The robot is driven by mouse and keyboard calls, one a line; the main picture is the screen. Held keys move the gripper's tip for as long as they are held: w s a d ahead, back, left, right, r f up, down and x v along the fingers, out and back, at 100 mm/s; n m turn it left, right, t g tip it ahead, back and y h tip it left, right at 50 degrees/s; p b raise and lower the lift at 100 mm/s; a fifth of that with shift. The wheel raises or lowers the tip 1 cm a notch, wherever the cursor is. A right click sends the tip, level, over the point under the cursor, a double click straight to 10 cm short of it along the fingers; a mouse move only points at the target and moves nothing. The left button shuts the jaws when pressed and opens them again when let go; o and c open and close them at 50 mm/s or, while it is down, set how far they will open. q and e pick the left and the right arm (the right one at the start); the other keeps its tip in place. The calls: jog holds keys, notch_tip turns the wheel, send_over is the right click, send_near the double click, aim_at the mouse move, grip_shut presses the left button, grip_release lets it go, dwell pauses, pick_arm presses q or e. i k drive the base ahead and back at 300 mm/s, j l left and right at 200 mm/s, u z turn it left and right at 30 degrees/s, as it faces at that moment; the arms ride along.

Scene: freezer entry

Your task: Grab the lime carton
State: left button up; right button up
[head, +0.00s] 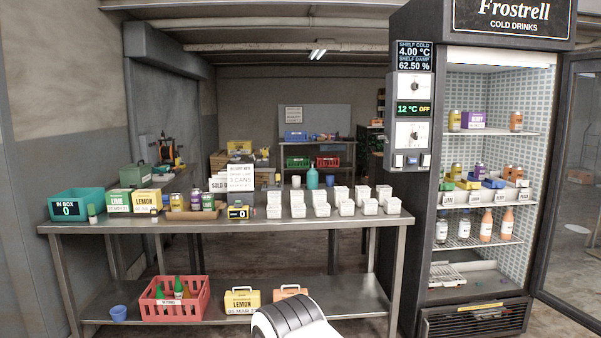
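The lime carton (118,202) is green with a white band lettered LIME. It stands upright on the left part of the steel table top. The yellow lemon carton (147,201) is close on its right, and the teal "IN BOX" bin (82,204) is on its left. A small dark-green bottle (92,213) stands in front of the bin. Neither of my grippers shows in the head view.
The steel table (200,227) holds several white tubs (347,207) at right. An open drinks fridge (484,260) stands at right. A rounded white-and-black part shows at the bottom.

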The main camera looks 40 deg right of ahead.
aim_at(118, 200)
jog(key=i+l+z, duration=0.25)
jog(key=i, duration=0.2)
jog(key=i+l+z, duration=0.25)
jog(key=i, duration=0.2)
jog(key=i+l+z, duration=0.1)
jog(key=i+z, duration=0.2)
jog(key=i, duration=0.15)
jog(key=i+j+z, duration=0.1)
jog(key=j, duration=0.25)
jog(key=i+j, duration=0.25)
jog(key=i+j+z, duration=0.15)
jog(key=j, duration=0.3)
